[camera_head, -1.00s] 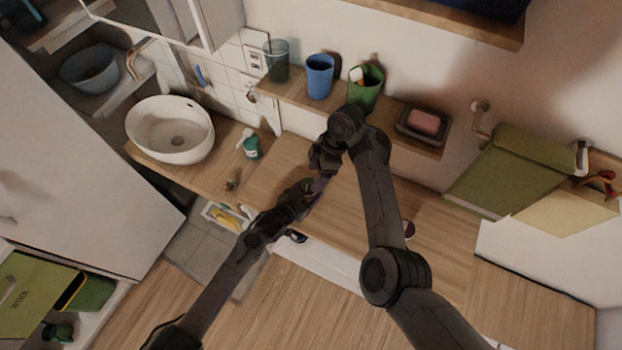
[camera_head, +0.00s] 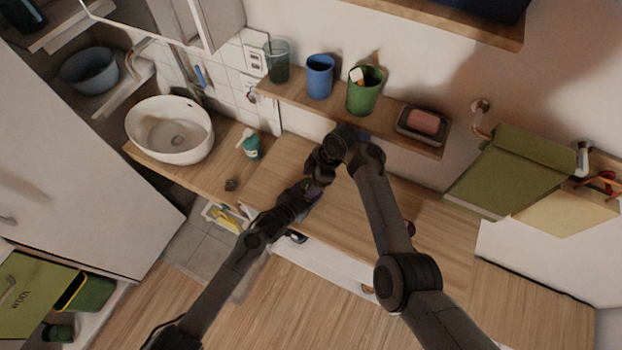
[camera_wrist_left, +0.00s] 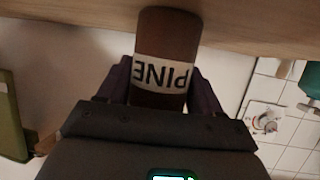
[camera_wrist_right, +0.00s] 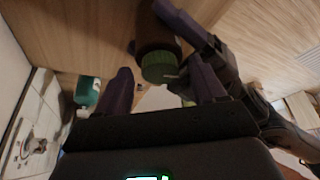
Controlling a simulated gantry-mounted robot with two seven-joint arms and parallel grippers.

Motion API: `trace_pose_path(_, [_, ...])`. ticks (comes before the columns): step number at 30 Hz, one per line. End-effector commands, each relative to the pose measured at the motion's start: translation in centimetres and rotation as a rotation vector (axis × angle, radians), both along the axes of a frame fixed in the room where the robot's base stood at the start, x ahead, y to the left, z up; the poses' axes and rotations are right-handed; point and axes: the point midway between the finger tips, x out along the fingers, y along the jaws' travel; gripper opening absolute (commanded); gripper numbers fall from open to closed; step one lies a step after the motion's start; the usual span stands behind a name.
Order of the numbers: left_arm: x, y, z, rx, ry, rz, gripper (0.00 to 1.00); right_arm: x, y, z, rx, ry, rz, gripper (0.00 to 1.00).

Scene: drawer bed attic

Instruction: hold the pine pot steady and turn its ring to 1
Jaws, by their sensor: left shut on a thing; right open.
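The pine pot (camera_wrist_left: 160,30) is a brown cylinder with a white PINE label, upside down in the left wrist view. My left gripper (camera_wrist_left: 160,84) is shut on it, with a purple finger on each side. In the right wrist view the pot's green ring (camera_wrist_right: 158,68) faces my right gripper (camera_wrist_right: 161,78). That gripper is open, its fingers spread either side of the ring; I cannot tell whether they touch it. Ring markings are not readable. In the head view my left gripper (camera_head: 307,192) and right gripper (camera_head: 317,181) meet above the counter and mostly hide the pot.
The wooden counter (camera_head: 440,215) is mostly clear. A white basin (camera_head: 170,130) and a teal bottle (camera_head: 251,148) stand at left. The shelf behind holds a blue cup (camera_head: 320,76), a green cup (camera_head: 364,92) and a soap dish (camera_head: 422,125).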

Motion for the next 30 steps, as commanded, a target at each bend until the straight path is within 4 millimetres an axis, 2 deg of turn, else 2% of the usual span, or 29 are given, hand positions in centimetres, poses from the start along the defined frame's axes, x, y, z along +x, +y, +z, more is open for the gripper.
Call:
trace_pose_path(5, [-0.01,0.01,-0.03,0.0,0.0,0.0,0.3,0.0,0.0,0.0,0.0,0.0,0.0,0.68])
trace_pose_path(15, [-0.01,0.0,-0.02,0.0,0.0,0.0,0.3,-0.01,0.01,0.02,0.0,0.0,0.0,0.16])
trace_pose_path(16, [-0.01,0.0,-0.02,0.0,0.0,0.0,0.3,-0.01,0.02,0.02,0.0,0.0,0.0,0.13])
trace_pose_path(23, [-0.01,0.01,-0.03,0.001,0.001,0.0,0.3,-0.04,0.02,-0.01,0.0,0.001,-0.02,0.13])
trace_pose_path(30, [-0.02,0.0,-0.03,0.001,0.001,0.0,0.3,-0.18,0.02,-0.07,-0.002,0.0,-0.123,0.13])
